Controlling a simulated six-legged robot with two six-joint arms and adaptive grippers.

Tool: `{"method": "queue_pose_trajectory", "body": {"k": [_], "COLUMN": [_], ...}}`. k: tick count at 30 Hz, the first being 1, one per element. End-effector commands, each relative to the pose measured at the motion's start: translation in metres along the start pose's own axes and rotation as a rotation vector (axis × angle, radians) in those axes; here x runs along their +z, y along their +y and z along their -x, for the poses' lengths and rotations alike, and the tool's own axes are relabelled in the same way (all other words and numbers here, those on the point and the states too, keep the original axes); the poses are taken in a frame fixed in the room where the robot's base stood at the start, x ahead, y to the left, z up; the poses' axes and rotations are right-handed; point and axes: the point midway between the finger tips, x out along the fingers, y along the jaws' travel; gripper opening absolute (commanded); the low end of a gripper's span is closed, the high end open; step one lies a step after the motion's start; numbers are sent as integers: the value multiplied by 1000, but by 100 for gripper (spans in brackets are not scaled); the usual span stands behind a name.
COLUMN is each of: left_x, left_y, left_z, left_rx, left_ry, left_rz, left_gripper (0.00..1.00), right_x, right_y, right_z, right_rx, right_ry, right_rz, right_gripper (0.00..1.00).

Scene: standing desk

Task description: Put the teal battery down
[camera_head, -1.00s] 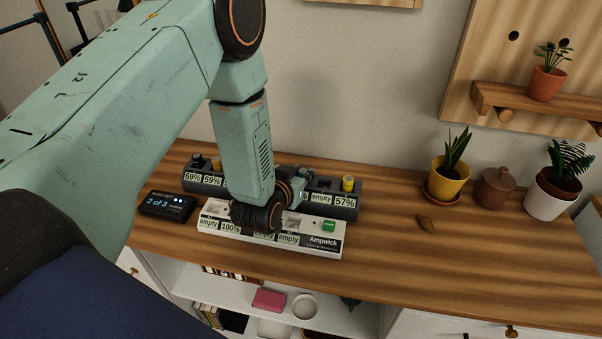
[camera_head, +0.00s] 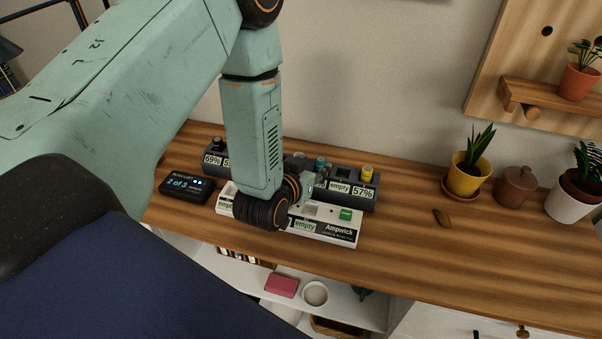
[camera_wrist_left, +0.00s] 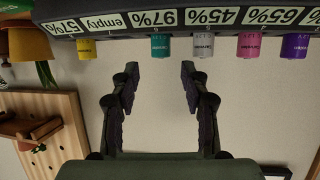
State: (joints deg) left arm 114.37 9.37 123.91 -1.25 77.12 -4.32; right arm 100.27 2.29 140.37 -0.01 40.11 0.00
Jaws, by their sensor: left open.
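The teal battery (camera_head: 320,163) stands in the dark grey battery rack (camera_head: 366,202) at the back of the desk, left of the yellow battery (camera_head: 367,173). In the left wrist view, which is upside down, the teal battery (camera_wrist_left: 160,47) sticks out of the rack among yellow, grey, pink and purple ones. My left gripper (camera_wrist_left: 159,70) is open and empty, its fingertips to either side of the teal battery's line and apart from it. In the head view the left gripper (camera_head: 309,187) is just in front of the rack. My right gripper is not in view.
A white Ampwick charger (camera_head: 341,231) with a green button lies before the rack, partly hidden by my arm. A dark display (camera_head: 185,186) reads "2 of 3". A yellow pot (camera_head: 466,180) and a brown jar (camera_head: 516,186) stand right. The desk's right front is clear.

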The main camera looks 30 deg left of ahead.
Motion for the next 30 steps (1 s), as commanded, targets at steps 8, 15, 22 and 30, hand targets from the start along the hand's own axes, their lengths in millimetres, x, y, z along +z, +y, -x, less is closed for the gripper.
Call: {"method": "queue_pose_trajectory", "body": {"k": [8,15,22,30], "left_x": [0,0,0,0], "left_y": [0,0,0,0], "left_z": [52,74,76,75], "left_rx": [0,0,0,0], "left_ry": [-3,-1,1,0], "left_rz": [1,1,0,0], "left_gripper": [46,46,46,46], "right_x": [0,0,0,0], "right_y": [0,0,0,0], "right_z": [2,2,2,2], "right_rx": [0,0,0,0], "right_ry": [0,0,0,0], "right_rz": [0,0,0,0], "right_gripper": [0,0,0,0]}}
